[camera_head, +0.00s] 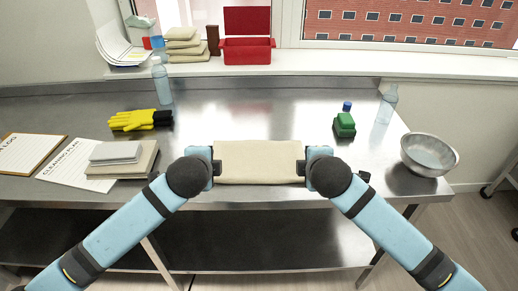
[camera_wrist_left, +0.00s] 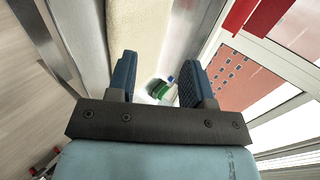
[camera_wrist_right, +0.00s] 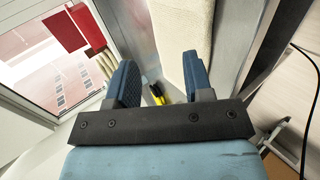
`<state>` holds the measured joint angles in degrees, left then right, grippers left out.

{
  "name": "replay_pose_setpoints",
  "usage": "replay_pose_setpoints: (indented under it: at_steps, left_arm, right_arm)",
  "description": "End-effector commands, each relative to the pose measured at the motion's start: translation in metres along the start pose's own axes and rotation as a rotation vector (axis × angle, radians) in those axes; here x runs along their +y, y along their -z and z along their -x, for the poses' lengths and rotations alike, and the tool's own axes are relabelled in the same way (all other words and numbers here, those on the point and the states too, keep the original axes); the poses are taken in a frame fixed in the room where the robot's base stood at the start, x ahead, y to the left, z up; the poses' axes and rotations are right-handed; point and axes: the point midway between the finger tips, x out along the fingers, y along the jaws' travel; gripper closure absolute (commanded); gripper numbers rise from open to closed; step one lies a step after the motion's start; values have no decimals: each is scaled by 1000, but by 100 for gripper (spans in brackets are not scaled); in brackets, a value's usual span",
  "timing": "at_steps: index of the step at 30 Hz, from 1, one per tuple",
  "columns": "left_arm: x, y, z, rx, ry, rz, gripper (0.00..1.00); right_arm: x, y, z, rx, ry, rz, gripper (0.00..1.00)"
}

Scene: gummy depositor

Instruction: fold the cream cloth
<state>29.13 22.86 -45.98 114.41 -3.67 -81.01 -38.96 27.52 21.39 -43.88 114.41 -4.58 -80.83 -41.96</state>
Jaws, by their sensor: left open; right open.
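The cream cloth (camera_head: 258,162) lies as a flat rectangle at the front edge of the steel table, between my two grippers. My left gripper (camera_head: 214,168) is at the cloth's left end and my right gripper (camera_head: 304,168) at its right end. The cloth also shows in the left wrist view (camera_wrist_left: 138,30) and in the right wrist view (camera_wrist_right: 184,40). In the left wrist view the left gripper (camera_wrist_left: 160,80) has its fingers apart with nothing between them. In the right wrist view the right gripper (camera_wrist_right: 160,80) is likewise open and empty. Contact with the cloth cannot be told.
The table behind the cream cloth is clear.

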Motion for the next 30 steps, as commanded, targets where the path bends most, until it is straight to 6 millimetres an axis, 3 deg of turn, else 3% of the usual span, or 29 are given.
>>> replay_pose_setpoints:
  at_steps: [5,19,23,30]
  left_arm:
    - [-4,0,13,0,0,0,53]
    - [2,1,12,10,-7,15,53]
    - [32,7,6,68,-39,112,53]
    - [131,14,0,219,-135,515,53]
  right_arm:
    - [4,0,13,0,0,0,53]
    - [-2,1,12,10,5,-16,53]
    - [-32,6,6,65,35,-116,53]
    - [-132,13,0,210,128,-519,53]
